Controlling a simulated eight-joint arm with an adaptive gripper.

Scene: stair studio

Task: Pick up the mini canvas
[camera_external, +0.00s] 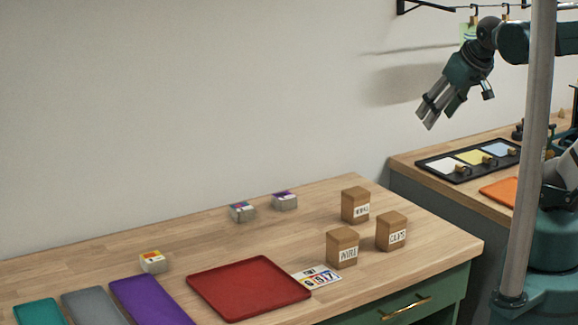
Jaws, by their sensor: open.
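Three small pale blocks with painted tops lie on the wooden table, and they look like mini canvases; I cannot tell which one the task names. One small canvas (152,262) with an orange and yellow top is at the left, behind the mats. A second small canvas (242,212) with a multicoloured top is near the back middle. A third small canvas (285,202) with a purple and white top is just right of it. My gripper (437,113) is open and empty, high at the upper right, pointing down and left, far from all three.
A red tray (248,289) lies at the front. A number plate (318,278) lies beside it. Labelled wooden boxes (342,248) stand at the right. Teal, grey and purple mats (148,300) lie front left. A metal pole (538,150) stands at right.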

